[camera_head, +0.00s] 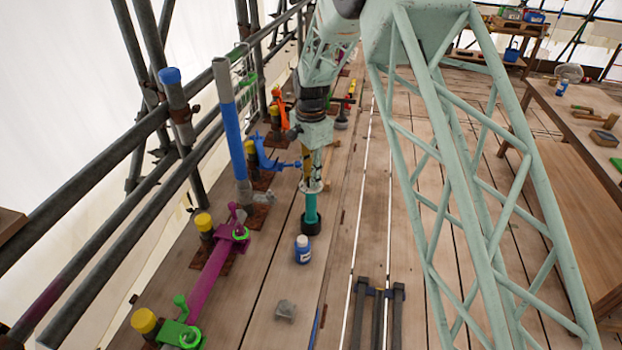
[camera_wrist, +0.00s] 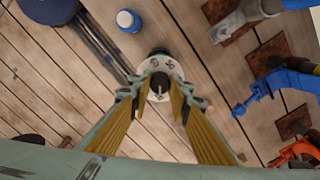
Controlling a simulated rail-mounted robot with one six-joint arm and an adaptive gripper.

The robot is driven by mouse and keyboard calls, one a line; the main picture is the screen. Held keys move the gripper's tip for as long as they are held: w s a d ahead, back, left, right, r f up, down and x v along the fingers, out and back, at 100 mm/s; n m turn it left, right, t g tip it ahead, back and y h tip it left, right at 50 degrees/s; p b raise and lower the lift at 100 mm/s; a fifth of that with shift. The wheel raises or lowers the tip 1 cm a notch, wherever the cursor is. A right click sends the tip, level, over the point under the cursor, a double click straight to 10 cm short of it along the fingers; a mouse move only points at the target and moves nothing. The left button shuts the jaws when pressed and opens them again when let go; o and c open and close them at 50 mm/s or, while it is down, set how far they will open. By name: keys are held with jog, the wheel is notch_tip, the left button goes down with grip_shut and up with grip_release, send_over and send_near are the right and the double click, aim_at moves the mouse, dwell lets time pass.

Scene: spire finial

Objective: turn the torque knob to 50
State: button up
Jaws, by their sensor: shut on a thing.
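A teal upright post (camera_head: 311,205) with a black base (camera_head: 310,224) stands on the plank deck. A pale round dial plate at its top shows in the wrist view (camera_wrist: 168,72), with dark number marks too small to read surely. A dark torque knob (camera_wrist: 159,84) with a light line sits at the dial's middle. My gripper (camera_wrist: 160,90) is shut on the knob, one yellow-padded finger on each side. In the head view my gripper (camera_head: 311,182) points down onto the top of the post, and its fingers hide the knob there.
A blue bottle with a white cap (camera_head: 303,250) stands just in front of the post. A blue clamp (camera_head: 272,160) reaches close on the left, beside a blue-sleeved pole (camera_head: 232,125). A magenta arm (camera_head: 212,275), a grey block (camera_head: 285,312) and dark rails (camera_head: 377,310) lie nearer.

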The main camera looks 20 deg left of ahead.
jog(key=n+b, duration=0.1)
jog(key=n, duration=0.2)
jog(key=shift+b, duration=0.4)
jog(key=n+b, duration=0.1)
jog(key=n, duration=0.2)
jog(key=shift+n, duration=0.4)
jog(key=n+b, duration=0.1)
jog(key=n, duration=0.2)
jog(key=shift+n+b, duration=0.35)
jog(key=shift+n, duration=0.05)
jog(key=n+b, duration=0.1)
jog(key=n, duration=0.2)
jog(key=shift+n, duration=0.4)
jog(key=n, duration=0.3)
jog(key=shift+n+b, duration=0.3)
jog(key=shift+n, duration=0.1)
jog(key=n, duration=0.4)
jog(key=n+b, duration=0.1)
jog(key=n, duration=0.5)
jog(key=shift+n, duration=0.3)
